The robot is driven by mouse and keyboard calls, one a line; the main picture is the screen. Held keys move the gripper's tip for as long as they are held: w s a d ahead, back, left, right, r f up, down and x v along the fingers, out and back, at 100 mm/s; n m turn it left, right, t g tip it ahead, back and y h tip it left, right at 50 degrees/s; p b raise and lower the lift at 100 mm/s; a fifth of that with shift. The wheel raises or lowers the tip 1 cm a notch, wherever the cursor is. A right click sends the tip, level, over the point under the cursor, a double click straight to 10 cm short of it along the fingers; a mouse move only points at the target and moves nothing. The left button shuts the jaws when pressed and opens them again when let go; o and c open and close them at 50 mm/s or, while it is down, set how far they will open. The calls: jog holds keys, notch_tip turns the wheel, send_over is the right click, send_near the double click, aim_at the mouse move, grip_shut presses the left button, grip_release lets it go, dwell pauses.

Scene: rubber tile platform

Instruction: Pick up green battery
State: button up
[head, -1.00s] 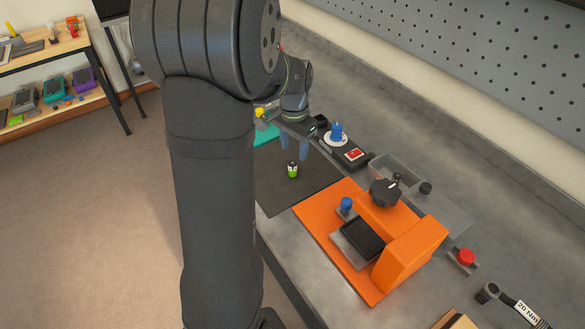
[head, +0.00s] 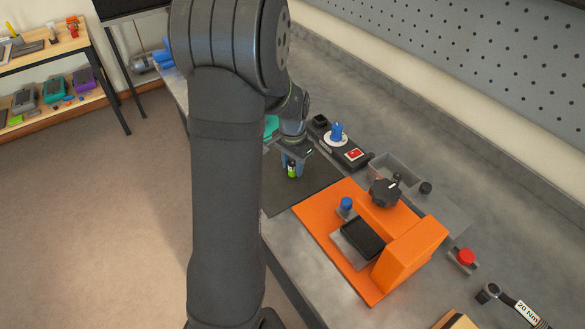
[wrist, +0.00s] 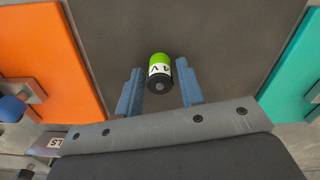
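The green battery (head: 292,170), with a white label and a dark end, stands on the dark rubber mat (head: 313,183) in the head view. In the wrist view the battery (wrist: 159,72) shows near the top ends of the two blue fingers. My gripper (head: 296,170) is lowered around the battery from above. In the wrist view my gripper (wrist: 157,88) is open, with a finger on either side of the battery and a gap visible on both sides. The battery's lower end is hidden in the wrist view.
An orange fixture (head: 400,255) with a black knob (head: 385,192) stands right of the mat. A teal object (wrist: 294,65) lies on the mat's other side. A blue part on a white disc (head: 337,133) and a grey bin (head: 398,168) stand behind.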

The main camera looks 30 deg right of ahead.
grip_shut()
